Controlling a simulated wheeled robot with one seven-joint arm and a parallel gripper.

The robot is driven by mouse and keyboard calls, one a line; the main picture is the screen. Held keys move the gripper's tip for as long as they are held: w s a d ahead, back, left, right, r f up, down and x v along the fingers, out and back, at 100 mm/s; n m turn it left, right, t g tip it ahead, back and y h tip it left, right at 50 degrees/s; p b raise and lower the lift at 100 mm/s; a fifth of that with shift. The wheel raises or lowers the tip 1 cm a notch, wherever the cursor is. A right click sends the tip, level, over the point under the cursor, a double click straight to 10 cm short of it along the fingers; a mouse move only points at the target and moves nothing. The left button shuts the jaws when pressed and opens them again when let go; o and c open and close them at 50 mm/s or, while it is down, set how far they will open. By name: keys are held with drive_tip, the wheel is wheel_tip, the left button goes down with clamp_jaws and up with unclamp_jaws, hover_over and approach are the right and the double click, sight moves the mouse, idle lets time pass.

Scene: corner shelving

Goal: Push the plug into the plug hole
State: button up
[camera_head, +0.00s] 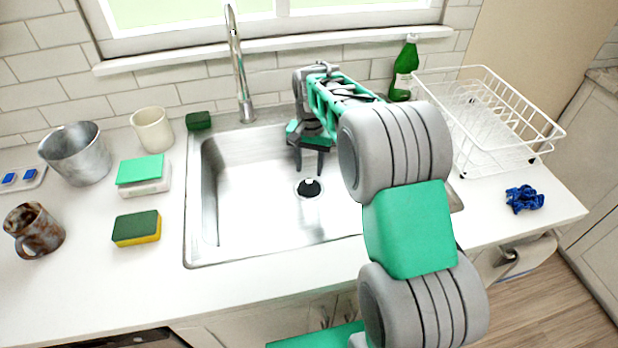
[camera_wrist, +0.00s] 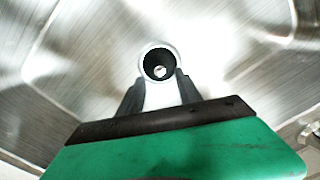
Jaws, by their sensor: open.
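The plug hole (camera_head: 300,197) is a round pale metal ring in the floor of the steel sink. A black round plug (camera_head: 311,190) with a small light knob shows within the ring. In the wrist view the plug (camera_wrist: 153,60) is a dark disc with a light spot, inside the bright ring (camera_wrist: 142,55). I cannot tell how deep it sits. My gripper (camera_head: 309,172) points down over the sink, just behind and above the plug. Its two dark fingers (camera_wrist: 160,88) are apart, with nothing between them.
The sink (camera_head: 250,240) is otherwise empty, with walls all round and a tall tap (camera_head: 240,70) behind. A white dish rack (camera_head: 500,150) and green bottle (camera_head: 404,70) stand right. Sponges (camera_head: 137,228), a cream cup (camera_head: 152,130) and a metal pot (camera_head: 78,155) stand left.

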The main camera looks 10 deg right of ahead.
sight(310, 181)
wheel_tip(310, 181, up, 6)
drive_tip(key=shift+s+r, duration=0.1)
drive_tip(key=shift+r, duration=0.05)
idle(0.3)
drive_tip(key=s+n+t, duration=0.1)
drive_tip(key=s+n, duration=0.1)
drive_tip(key=s, duration=0.5)
drive_tip(key=s+r+n+t+p, duration=0.1)
drive_tip(key=s+n, duration=0.1)
drive_tip(key=s, duration=0.6)
drive_tip(key=s+r+n+t+p, duration=0.1)
drive_tip(key=s, duration=0.7)
drive_tip(key=shift+a+n, duration=0.2)
drive_tip(key=shift+n, duration=0.2)
